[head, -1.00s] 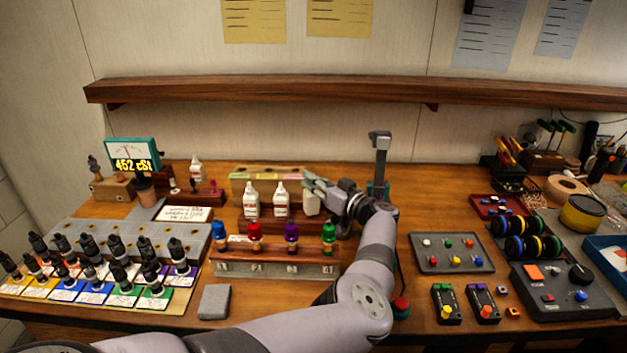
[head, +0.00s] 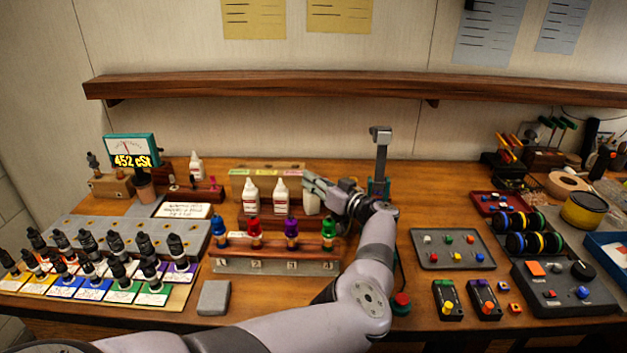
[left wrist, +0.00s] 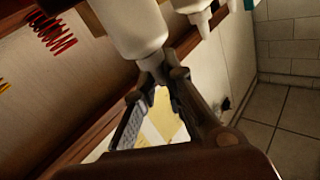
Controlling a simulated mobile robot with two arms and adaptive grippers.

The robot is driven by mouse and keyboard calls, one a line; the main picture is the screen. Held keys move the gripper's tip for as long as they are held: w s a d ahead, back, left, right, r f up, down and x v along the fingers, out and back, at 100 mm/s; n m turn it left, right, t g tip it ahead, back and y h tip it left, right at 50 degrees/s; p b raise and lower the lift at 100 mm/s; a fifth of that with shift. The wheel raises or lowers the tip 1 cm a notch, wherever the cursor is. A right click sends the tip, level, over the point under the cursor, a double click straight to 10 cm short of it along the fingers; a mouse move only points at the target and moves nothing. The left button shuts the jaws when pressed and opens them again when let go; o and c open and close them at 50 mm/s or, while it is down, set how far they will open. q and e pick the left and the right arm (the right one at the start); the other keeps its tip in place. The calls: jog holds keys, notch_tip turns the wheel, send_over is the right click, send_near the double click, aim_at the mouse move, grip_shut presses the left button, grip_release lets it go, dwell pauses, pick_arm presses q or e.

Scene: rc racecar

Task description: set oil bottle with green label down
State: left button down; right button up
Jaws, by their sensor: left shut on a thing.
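A white oil bottle (head: 312,203) stands at the right end of a row of similar bottles on the wooden stepped rack, partly hidden by my left gripper. My left gripper (head: 318,187) reaches in from the right side of the rack and is shut on this bottle. In the left wrist view, the white bottle (left wrist: 137,28) shows with its narrow neck between the fingertips (left wrist: 160,78). Its label cannot be read in either view. I cannot tell whether its base touches the rack. My right gripper is not in view.
Two white bottles with red labels (head: 251,197) stand left of the held one. A front rack (head: 275,266) holds shocks with coloured caps. A grey post stand (head: 381,160) rises right behind my gripper. A meter (head: 132,152) reads 452 cSt. A wall shelf (head: 300,91) runs above.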

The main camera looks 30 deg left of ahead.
pick_arm(q)
jog(key=shift+f, duration=0.15)
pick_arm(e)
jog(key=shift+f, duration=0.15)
pick_arm(q)
jog(key=c, duration=1.7)
grip_release()
jog(key=shift+o, duration=0.5)
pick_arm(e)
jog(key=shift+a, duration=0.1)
